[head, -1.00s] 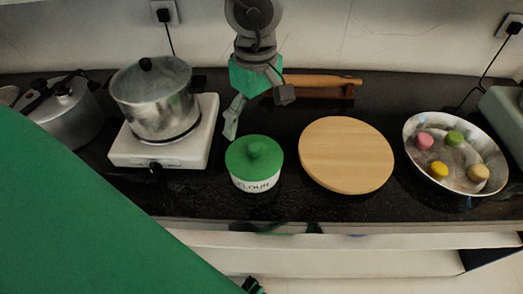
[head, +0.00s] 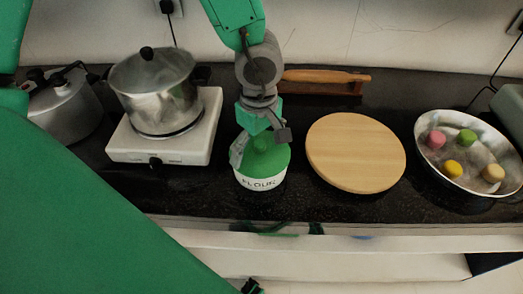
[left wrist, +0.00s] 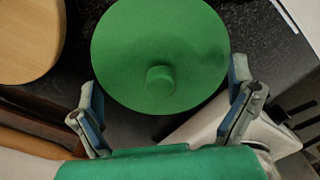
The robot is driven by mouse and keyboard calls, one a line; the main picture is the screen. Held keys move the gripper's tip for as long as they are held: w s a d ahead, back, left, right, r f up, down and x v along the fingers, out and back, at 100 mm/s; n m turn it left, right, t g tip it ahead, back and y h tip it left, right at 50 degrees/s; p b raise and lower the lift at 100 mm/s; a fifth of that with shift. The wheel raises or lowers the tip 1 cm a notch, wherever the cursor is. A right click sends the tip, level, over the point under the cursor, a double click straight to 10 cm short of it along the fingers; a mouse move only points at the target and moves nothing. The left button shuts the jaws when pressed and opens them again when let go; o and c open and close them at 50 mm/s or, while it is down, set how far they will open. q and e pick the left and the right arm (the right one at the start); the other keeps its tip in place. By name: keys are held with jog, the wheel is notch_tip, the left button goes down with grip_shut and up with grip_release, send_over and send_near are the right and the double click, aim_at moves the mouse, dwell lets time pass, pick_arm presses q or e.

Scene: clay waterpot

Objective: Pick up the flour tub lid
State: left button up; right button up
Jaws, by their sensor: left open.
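The flour tub (head: 262,183) is white with "FLOUR" lettering and stands on the dark counter. Its green lid (head: 270,160) with a round knob sits on top. In the left wrist view the lid (left wrist: 150,40) fills the upper middle, with its knob (left wrist: 160,79) facing the camera. My left gripper (head: 260,142) is open above the lid, its fingers covering part of the lid in the head view. In the left wrist view the fingers (left wrist: 168,95) are spread wide on either side, with the knob between them and nothing held. My right gripper is not in view.
A round wooden board (head: 355,153) lies right of the tub, and a metal bowl (head: 449,118) with several coloured pieces is farther right. A steel pot (head: 155,90) stands on a white hot plate (head: 190,148) at left. A rolling pin (head: 318,76) lies behind.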

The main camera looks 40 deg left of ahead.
pick_arm(q)
jog(key=shift+a, duration=0.3)
jog(key=c, duration=0.7)
jog(key=shift+s, duration=0.1)
jog(key=c, duration=0.7)
jog(key=shift+s+d, duration=0.2)
jog(key=shift+d, duration=0.4)
jog(key=c, duration=0.5)
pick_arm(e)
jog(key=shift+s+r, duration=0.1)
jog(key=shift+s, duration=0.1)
pick_arm(q)
jog(key=shift+a, duration=0.15)
